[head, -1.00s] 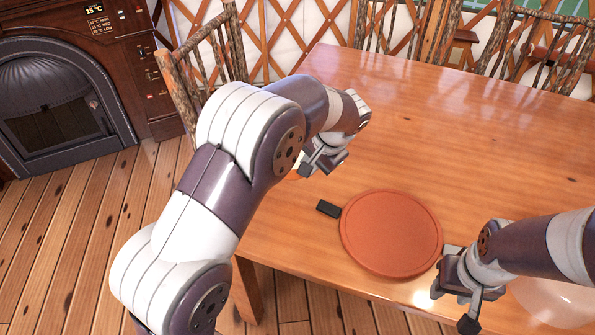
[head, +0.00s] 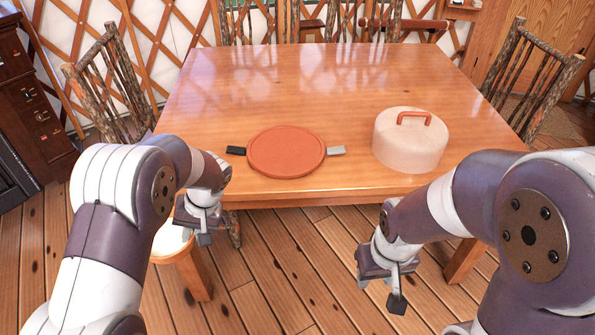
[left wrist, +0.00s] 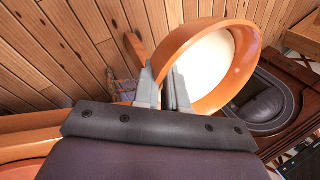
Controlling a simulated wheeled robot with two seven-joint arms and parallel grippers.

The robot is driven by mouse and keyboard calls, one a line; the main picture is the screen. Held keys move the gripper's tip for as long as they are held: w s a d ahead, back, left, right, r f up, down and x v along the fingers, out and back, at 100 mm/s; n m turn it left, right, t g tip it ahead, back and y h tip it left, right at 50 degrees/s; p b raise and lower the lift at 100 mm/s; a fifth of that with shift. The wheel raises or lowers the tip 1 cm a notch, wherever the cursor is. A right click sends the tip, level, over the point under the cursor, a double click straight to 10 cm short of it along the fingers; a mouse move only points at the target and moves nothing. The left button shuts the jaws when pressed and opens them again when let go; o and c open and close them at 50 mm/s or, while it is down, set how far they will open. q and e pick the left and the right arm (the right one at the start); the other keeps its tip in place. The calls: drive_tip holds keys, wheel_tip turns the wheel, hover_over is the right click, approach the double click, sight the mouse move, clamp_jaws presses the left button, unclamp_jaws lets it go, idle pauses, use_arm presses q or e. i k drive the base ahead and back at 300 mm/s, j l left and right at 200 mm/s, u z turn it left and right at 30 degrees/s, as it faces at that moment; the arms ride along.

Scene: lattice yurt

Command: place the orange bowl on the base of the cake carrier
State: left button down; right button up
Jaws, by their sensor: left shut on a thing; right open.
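The orange bowl, cream inside, hangs in my left gripper (head: 195,224) beyond the table's front left edge. The left wrist view shows the fingers (left wrist: 164,88) shut on the rim of the tilted bowl (left wrist: 252,48). The cake carrier's base (head: 286,152) is a flat orange disc on the table, with a black clip at left and a grey clip at right. It is bare, to the right of and beyond my left gripper. My right gripper (head: 384,272) is open and empty in front of the table.
The cake carrier's translucent lid (head: 410,143) with an orange handle stands on the table right of the base. The wooden table (head: 300,85) is otherwise clear. Chairs stand at its left (head: 110,80), right (head: 535,75) and far side.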

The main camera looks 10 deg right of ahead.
sight(285, 148)
drive_tip(key=i+j+z, duration=0.15)
drive_tip(key=z, duration=0.25)
drive_tip(key=i+j+z, duration=0.1)
drive_tip(key=j+z, duration=0.25)
drive_tip(key=i+j+z, duration=0.1)
drive_tip(key=j+z, duration=0.15)
drive_tip(key=z, duration=0.15)
